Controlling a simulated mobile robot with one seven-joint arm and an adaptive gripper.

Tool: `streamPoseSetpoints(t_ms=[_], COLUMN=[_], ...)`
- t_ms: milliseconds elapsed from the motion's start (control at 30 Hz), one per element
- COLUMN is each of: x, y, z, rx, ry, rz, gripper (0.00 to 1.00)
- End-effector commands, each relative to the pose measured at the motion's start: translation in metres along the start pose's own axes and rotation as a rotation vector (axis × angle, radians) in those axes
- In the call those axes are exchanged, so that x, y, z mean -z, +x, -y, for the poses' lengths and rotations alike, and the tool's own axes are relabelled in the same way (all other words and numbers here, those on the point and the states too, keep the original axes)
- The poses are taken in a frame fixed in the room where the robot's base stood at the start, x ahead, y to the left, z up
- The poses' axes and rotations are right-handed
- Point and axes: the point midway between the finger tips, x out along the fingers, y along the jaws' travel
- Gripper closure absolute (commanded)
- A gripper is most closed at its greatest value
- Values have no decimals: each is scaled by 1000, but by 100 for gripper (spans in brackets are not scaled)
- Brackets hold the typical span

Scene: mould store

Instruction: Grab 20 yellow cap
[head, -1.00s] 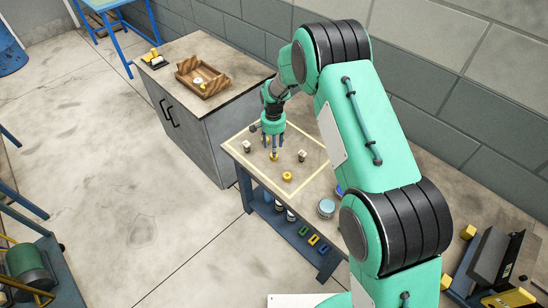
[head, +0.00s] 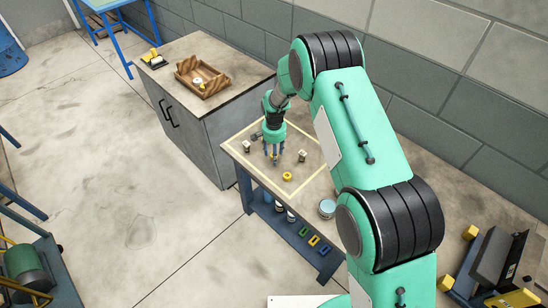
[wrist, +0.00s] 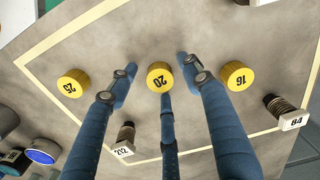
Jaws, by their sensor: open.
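The yellow cap marked 20 (wrist: 160,77) stands on the table in the middle of the wrist view. My gripper (wrist: 160,88) is open, its blue fingers spread around the cap with visible gaps at left and right. I cannot tell whether the third finger, below the cap in the picture, touches it. A yellow cap marked 25 (wrist: 74,83) stands to the left and one marked 16 (wrist: 236,75) to the right, both outside the fingers. In the head view my gripper (head: 274,158) points down at the small table, mostly hiding what is under it.
Dark-threaded plugs marked 212 (wrist: 125,138) and 84 (wrist: 288,114) stand nearby. A pale line (wrist: 65,37) frames part of the tabletop. A blue-topped jar (wrist: 42,152) is at lower left. In the head view, a wooden tray (head: 187,73) sits on the grey cabinet (head: 208,140) beyond the table.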

Motion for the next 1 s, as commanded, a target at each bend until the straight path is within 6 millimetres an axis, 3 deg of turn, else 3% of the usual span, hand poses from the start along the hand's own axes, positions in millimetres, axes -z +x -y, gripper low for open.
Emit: streamPoseSetpoints(t_ms=[267,433,467,1000], x=[0,0,0,0], y=[0,0,0,-7], z=[0,0,0,0], rx=[0,0,0,0], ry=[0,0,0,0], rz=[0,0,0,0], gripper=[51,85,86,86])
